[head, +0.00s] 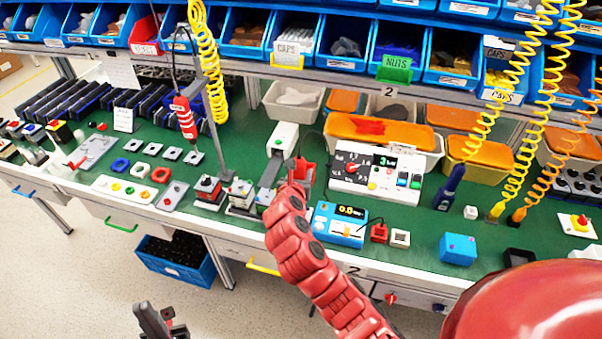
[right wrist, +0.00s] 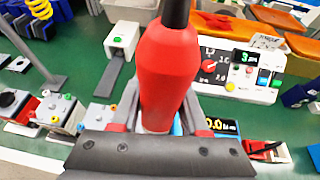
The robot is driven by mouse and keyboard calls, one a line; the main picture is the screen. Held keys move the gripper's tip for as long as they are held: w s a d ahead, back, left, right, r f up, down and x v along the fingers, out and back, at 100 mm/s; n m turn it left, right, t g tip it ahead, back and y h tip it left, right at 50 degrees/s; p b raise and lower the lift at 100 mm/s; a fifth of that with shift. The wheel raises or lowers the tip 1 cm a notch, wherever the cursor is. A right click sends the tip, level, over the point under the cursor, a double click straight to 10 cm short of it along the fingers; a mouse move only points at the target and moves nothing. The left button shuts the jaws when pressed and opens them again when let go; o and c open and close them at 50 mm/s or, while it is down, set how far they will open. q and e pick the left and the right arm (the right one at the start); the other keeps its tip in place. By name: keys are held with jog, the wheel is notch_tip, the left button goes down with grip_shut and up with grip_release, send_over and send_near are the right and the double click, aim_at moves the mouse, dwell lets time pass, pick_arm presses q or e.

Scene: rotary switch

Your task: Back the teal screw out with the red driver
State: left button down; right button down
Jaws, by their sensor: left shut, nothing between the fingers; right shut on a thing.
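My right gripper (right wrist: 157,118) is shut around a thick red handle with a black upper end, the red driver (right wrist: 168,65). In the head view red parts of it show beside the right wrist (head: 303,171), above the bench. My left gripper (head: 160,322) is low at the bottom left, off the bench, shut and empty. Small terminal blocks (head: 241,195) with coloured screw heads stand left of the right gripper. They also show at the left of the right wrist view (right wrist: 64,115). I cannot tell which head is the teal screw. The driver's tip is hidden.
A red-and-white tool (head: 183,118) hangs on a cord by a post. A white control panel (head: 375,172) and a blue meter (head: 340,225) stand right of the right gripper. A white dispenser (head: 283,139) stands behind.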

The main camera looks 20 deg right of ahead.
jog(key=shift+r+p, duration=0.1)
jog(key=shift+p, duration=0.65)
dwell(1.8)
jog(key=shift+r+p, duration=2.35)
jog(key=shift+p, duration=0.05)
